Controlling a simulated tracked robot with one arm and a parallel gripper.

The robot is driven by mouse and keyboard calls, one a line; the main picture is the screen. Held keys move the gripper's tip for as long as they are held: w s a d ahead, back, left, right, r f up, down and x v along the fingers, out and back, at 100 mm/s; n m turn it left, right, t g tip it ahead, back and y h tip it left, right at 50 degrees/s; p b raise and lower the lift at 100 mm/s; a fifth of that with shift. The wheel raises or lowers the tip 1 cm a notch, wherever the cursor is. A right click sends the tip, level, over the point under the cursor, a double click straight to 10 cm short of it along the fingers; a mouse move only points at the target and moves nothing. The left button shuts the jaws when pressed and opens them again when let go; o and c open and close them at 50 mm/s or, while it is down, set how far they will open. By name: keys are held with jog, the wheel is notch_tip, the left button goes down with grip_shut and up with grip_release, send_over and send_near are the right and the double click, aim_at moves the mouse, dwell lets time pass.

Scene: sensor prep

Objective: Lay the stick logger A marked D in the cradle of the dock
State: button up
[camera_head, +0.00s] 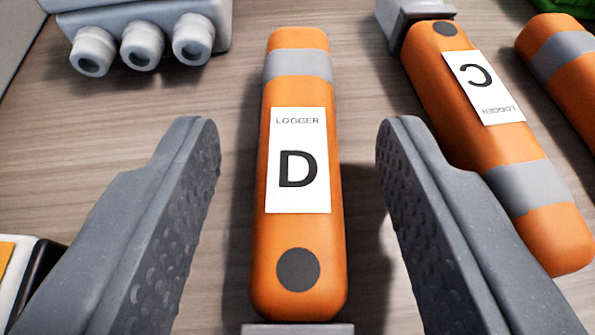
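The stick logger marked D (300,240) is an orange bar with a grey band, a white label and a dark round spot. It lies on the wooden surface in the middle of the view, its near end at a grey piece at the bottom edge. My gripper (298,135) is open, one finger on each side of the logger, with a gap on both sides. The fingers do not touch it. I cannot make out the dock's cradle in this view.
A second orange logger, marked C (535,185), lies close to the right finger, with a grey piece (410,14) at its far end. Another orange logger (565,60) is at the right edge. A grey box with three round fittings (142,45) stands at the far left. A white and black object (28,270) is at the lower left.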

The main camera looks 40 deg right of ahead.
jog(key=shift+f+b, duration=0.15)
jog(key=shift+b, duration=0.6)
jog(key=p+v, duration=0.4)
jog(key=v, duration=1)
jog(key=shift+d, duration=0.1)
